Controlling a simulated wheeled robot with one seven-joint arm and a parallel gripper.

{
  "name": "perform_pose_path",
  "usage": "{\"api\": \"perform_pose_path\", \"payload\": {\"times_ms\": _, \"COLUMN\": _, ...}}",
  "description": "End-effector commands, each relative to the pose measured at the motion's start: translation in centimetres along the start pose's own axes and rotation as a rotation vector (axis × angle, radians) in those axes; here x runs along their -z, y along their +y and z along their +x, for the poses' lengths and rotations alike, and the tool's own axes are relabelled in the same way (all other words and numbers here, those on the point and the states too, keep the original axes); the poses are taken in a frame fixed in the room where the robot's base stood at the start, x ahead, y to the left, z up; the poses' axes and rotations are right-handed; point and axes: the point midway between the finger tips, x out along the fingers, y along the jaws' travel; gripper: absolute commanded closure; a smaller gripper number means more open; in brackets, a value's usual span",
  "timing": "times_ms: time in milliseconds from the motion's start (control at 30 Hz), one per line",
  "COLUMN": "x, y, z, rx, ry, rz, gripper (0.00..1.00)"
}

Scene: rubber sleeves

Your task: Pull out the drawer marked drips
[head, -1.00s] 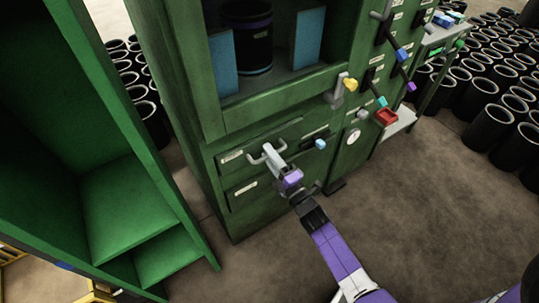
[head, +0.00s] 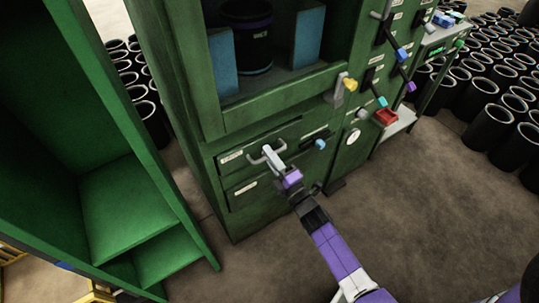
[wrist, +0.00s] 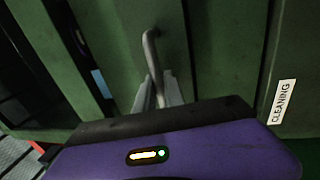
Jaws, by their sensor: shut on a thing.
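The green cabinet has two drawer fronts low down: an upper drawer (head: 232,168) and a lower drawer (head: 243,202), each with a small white label too small to read in the head view. My gripper (head: 269,154) is shut on the grey bar handle (head: 281,145) of the upper drawer, and that front looks flush with the cabinet. In the wrist view my gripper's fingers (wrist: 156,88) close around the bent grey handle (wrist: 149,45). A label reading CLEANING (wrist: 282,101) shows at the right there. No label reading drips is legible.
An open green cabinet (head: 130,200) stands at left. The brown floor (head: 430,210) in front is clear. Black sleeves (head: 490,125) stand behind.

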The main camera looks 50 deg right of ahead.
Motion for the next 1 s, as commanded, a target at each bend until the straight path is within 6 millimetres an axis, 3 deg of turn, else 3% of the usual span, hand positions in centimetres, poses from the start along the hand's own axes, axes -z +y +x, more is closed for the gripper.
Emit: {"api": "perform_pose_path", "payload": {"times_ms": 1000, "x": 0.03, "y": -0.03, "z": -0.63, "rx": 0.003, "ry": 0.000, "rz": 0.000, "gripper": 1.00}}
